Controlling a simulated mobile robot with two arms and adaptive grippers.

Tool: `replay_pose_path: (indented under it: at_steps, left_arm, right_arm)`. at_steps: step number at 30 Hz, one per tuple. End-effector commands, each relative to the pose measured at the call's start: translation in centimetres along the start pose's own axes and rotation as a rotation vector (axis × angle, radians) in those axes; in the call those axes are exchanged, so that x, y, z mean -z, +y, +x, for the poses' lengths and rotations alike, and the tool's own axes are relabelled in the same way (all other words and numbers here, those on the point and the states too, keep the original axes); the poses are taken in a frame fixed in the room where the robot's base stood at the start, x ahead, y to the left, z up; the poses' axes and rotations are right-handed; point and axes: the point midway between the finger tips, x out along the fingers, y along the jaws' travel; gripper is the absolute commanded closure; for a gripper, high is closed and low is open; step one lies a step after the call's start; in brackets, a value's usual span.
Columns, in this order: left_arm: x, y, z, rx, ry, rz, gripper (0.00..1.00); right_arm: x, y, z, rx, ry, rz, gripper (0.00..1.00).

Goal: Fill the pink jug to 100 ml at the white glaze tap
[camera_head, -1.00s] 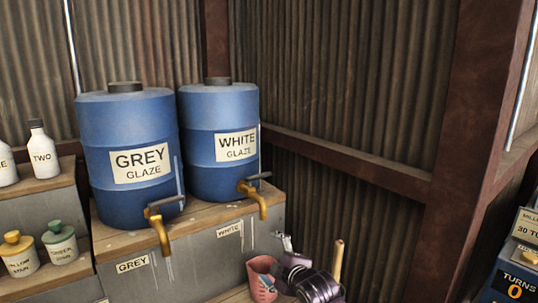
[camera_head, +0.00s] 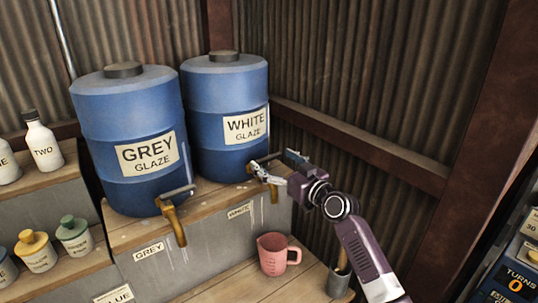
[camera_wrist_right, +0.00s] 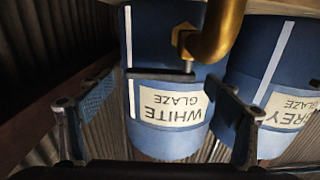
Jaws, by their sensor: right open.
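The pink jug (camera_head: 272,256) stands upright on the lower wooden shelf, its handle to the right. It appears below the white glaze tap; its inside is too small to read a level. The white glaze drum (camera_head: 228,115) carries the brass tap, partly hidden by my right gripper in the head view. My right gripper (camera_head: 279,166) is open at this tap, apart from the jug. In the right wrist view, which is upside down, the brass tap (camera_wrist_right: 222,28) and its dark lever (camera_wrist_right: 160,75) show, the lever lying between the spread fingers (camera_wrist_right: 165,100). My left gripper is not in view.
The grey glaze drum (camera_head: 125,140) with its own brass tap (camera_head: 174,218) stands to the left. Stain jars (camera_head: 73,236) and a white bottle (camera_head: 42,142) are further left. A grey pot (camera_head: 338,283) stands right of the jug. A corrugated wall is close behind.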

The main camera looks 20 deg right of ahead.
Motion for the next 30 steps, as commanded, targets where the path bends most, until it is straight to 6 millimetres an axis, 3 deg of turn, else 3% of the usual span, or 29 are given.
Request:
replay_pose_path:
  at_steps: [6,17,30]
  left_arm:
    - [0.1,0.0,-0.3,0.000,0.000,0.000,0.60]
    - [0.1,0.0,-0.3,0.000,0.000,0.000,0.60]
    - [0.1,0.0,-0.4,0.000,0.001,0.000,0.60]
  right_arm:
    - [0.0,0.0,2.0,0.000,-0.001,0.000,0.16]
    - [-0.1,0.0,2.5,0.001,-0.001,-0.001,0.16]
    - [-0.1,0.0,2.5,0.001,-0.001,-0.001,0.62]
